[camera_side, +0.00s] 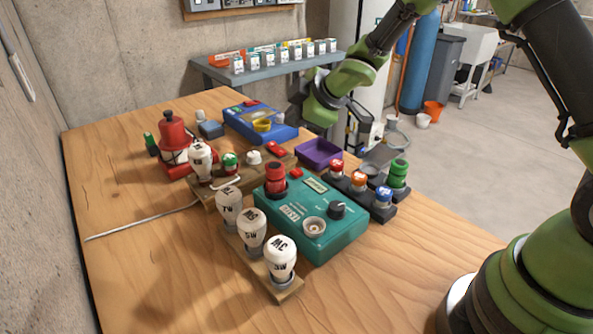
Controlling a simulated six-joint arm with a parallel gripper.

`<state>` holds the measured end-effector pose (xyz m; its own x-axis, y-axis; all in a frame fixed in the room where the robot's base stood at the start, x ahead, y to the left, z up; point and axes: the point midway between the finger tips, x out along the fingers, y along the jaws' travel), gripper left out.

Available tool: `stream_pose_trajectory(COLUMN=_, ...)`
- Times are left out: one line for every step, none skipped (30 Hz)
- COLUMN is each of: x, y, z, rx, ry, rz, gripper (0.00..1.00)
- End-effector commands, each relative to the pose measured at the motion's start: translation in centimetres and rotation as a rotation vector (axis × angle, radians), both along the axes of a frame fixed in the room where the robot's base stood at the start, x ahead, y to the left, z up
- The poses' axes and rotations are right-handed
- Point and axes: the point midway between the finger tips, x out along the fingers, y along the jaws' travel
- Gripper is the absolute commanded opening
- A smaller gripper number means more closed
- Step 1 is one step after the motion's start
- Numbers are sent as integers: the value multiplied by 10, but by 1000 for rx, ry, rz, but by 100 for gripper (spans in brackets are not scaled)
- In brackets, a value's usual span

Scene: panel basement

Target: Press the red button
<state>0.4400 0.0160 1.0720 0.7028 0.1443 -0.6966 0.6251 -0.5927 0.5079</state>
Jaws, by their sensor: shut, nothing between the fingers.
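Several red parts show, and I cannot tell for sure which one is the red button. A teal test box (312,222) on the wooden table carries a tall red cylinder (275,178) at its back left corner and a small red piece (296,173) near its back edge. A small red block (277,149) lies behind it, and a red piece (250,103) sits on the blue box (272,127). My gripper (360,145) hangs beyond the table's back right edge, shut and empty, apart from all of these. Its fingertips are small and dark here.
White labelled bulbs (251,232) stand on a wooden strip at the front left. A purple tray (318,152) and colored capped holders (359,181) stand behind the teal box. A red bottle-like device (173,135) is at the left.

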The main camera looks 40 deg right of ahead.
Motion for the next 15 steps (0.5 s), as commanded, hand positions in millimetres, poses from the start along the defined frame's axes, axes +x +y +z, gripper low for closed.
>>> stream_pose_trajectory(x=0, y=0, z=-1, rx=0, ry=0, rz=2, gripper=0)
stream_pose_trajectory(x=0, y=0, z=-1, rx=0, ry=0, rz=2, gripper=0)
stream_pose_trajectory(x=0, y=0, z=0, rx=0, ry=0, rz=2, gripper=0)
stream_pose_trajectory(x=0, y=0, z=0, rx=-1, ry=-1, rz=2, gripper=0)
stream_pose_trajectory(x=0, y=0, z=0, rx=0, ry=-1, rz=1, gripper=0)
stream_pose_trajectory(x=0, y=0, z=0, rx=0, ry=-1, rz=1, gripper=0)
stream_pose_trajectory(x=0, y=0, z=0, rx=0, ry=-1, rz=1, gripper=0)
stream_pose_trajectory(x=0, y=0, z=0, rx=1, ry=-1, rz=1, gripper=0)
stream_pose_trajectory(x=0, y=0, z=-1, rx=0, ry=1, rz=1, gripper=0)
stream_pose_trajectory(x=0, y=0, z=-1, rx=0, ry=1, rz=1, gripper=0)
stream_pose_trajectory(x=0, y=0, z=-2, rx=0, ry=1, rz=1, gripper=0)
stream_pose_trajectory(x=0, y=0, z=-4, rx=3, ry=2, rz=-1, gripper=0)
stream_pose_trajectory(x=0, y=0, z=-6, rx=2, ry=3, rz=1, gripper=0)
stream_pose_trajectory(x=0, y=0, z=-8, rx=3, ry=4, rz=0, gripper=0)
stream_pose_trajectory(x=0, y=0, z=-12, rx=4, ry=4, rz=0, gripper=0)
